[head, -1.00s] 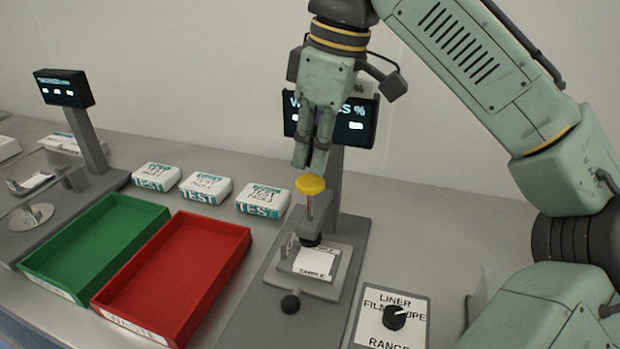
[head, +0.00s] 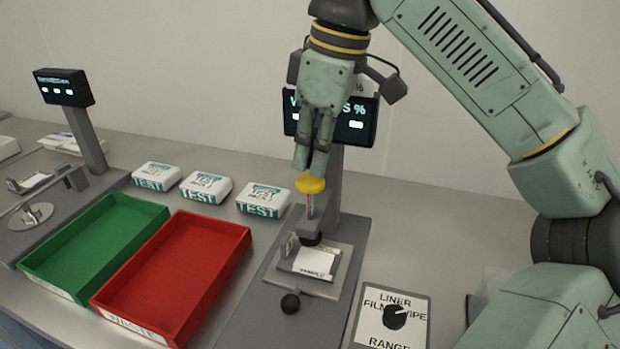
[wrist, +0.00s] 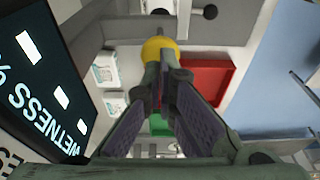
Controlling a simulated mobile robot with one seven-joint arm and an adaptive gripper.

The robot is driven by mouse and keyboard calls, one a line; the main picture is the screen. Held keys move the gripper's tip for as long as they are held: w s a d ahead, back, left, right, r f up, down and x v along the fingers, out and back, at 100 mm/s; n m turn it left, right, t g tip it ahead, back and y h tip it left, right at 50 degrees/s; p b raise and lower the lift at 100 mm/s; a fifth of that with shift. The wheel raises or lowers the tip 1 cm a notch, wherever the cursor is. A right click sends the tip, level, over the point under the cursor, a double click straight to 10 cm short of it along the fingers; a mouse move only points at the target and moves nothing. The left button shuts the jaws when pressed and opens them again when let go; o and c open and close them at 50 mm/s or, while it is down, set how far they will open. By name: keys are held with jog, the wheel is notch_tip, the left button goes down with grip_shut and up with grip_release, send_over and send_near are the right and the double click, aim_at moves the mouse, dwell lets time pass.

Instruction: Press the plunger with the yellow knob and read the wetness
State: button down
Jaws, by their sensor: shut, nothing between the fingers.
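The yellow knob (head: 310,184) tops the plunger (head: 310,207) of the wetness gauge. My gripper (head: 309,172) is shut and empty, fingers pointing down, with its tips at or just above the knob; I cannot tell for certain whether they touch. In the wrist view the knob (wrist: 156,48) shows just beyond the fingertips (wrist: 162,68). A white sample (head: 314,262) lies on the gauge's plate under the plunger. The wetness display (head: 357,122) stands behind, partly hidden by my gripper; in the wrist view the word WETNESS and white marks show, with no readable number.
A range dial (head: 395,317) sits right of the gauge. A red tray (head: 240,232) and a green tray (head: 150,208) stand to the left, both empty. Several white test packs (head: 206,187) lie behind them. Another gauge with a screen (head: 64,88) stands at far left.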

aim_at(311, 179)
jog(key=shift+f+b, duration=1.3)
jog(key=shift+f, duration=1.55)
jog(key=shift+r, duration=0.1)
notch_tip(311, 179, up, 2)
jog(key=p, duration=0.3)
jog(key=shift+r, duration=0.15)
jog(key=shift+r+p, duration=0.7)
jog(key=shift+r, duration=2.6)
